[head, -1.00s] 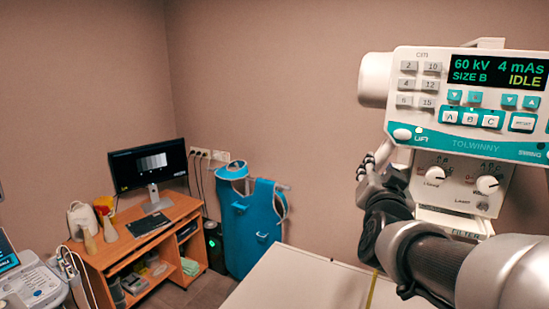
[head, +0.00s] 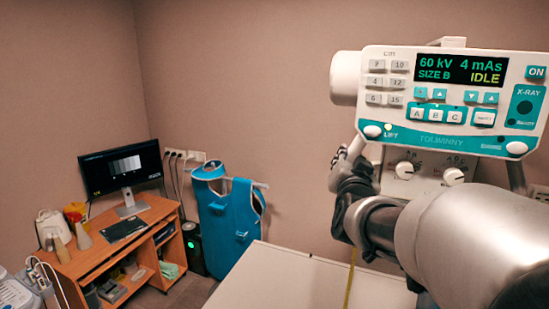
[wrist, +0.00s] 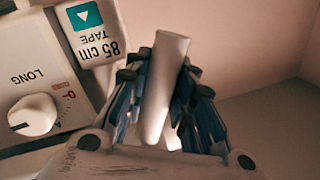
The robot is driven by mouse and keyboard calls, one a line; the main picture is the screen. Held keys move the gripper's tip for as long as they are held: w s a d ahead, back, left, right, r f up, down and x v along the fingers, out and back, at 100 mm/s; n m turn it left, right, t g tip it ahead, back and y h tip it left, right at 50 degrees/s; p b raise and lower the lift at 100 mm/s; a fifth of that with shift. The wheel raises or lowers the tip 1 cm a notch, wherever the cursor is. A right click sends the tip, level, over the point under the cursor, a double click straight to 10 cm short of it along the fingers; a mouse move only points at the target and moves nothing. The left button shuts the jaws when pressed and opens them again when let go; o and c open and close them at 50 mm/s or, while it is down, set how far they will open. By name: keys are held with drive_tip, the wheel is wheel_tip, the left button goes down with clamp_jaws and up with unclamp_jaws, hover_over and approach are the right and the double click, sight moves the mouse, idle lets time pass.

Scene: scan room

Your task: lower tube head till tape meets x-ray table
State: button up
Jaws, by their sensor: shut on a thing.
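The tube head (head: 440,100) stands at the upper right, its display lit with "60 kV 4 mAs SIZE B IDLE". My gripper (head: 345,165) is at its lower left, partly hidden by my arm. In the wrist view, my gripper (wrist: 163,100) is shut around a pale round handle bar (wrist: 165,75). The handle (head: 357,147) shows above my gripper in the head view. The yellow tape (head: 349,287) hangs below and runs down over the x-ray table (head: 270,280). Its lower end is out of the picture, so contact with the table cannot be judged.
A "85 cm TAPE" label (wrist: 97,38) and a LONG knob (wrist: 33,115) sit close beside my gripper. A blue apron (head: 228,225) hangs behind the table. A wooden desk (head: 110,250) with a monitor (head: 121,168) stands at the left.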

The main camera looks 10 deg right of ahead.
clamp_jaws()
drive_tip(key=shift+f, duration=0.1)
wheel_tip(320, 180, down, 7)
drive_tip(key=b, duration=0.8)
drive_tip(key=o, duration=0.6)
unclamp_jaws()
drive_tip(key=shift+c, duration=0.2)
